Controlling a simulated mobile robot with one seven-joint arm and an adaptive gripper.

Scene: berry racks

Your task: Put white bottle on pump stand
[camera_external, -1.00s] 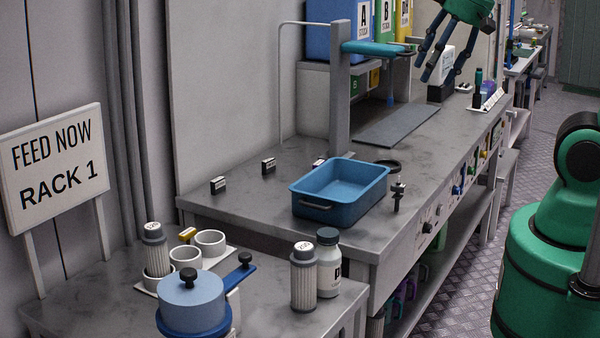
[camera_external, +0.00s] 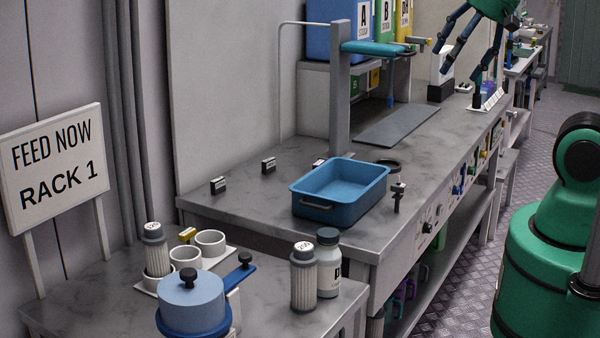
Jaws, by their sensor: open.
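A white bottle (camera_external: 329,266) with a grey cap and a dark-marked label stands upright on the near table, just right of a ribbed grey cartridge (camera_external: 303,280). My gripper (camera_external: 460,74) is at the top right, high over the far part of the long bench, far from this bottle. Its fingers are spread and point down, with nothing seen between them. Behind the fingers is a white block on a black base (camera_external: 440,91); I cannot tell whether this is the pump stand.
A blue tub (camera_external: 340,192) sits on the long bench's near end. A grey post (camera_external: 340,105) with a teal arm rises behind it. A blue lidded pot (camera_external: 191,303) and white cups (camera_external: 210,243) crowd the near table. A grey mat (camera_external: 398,125) lies bare.

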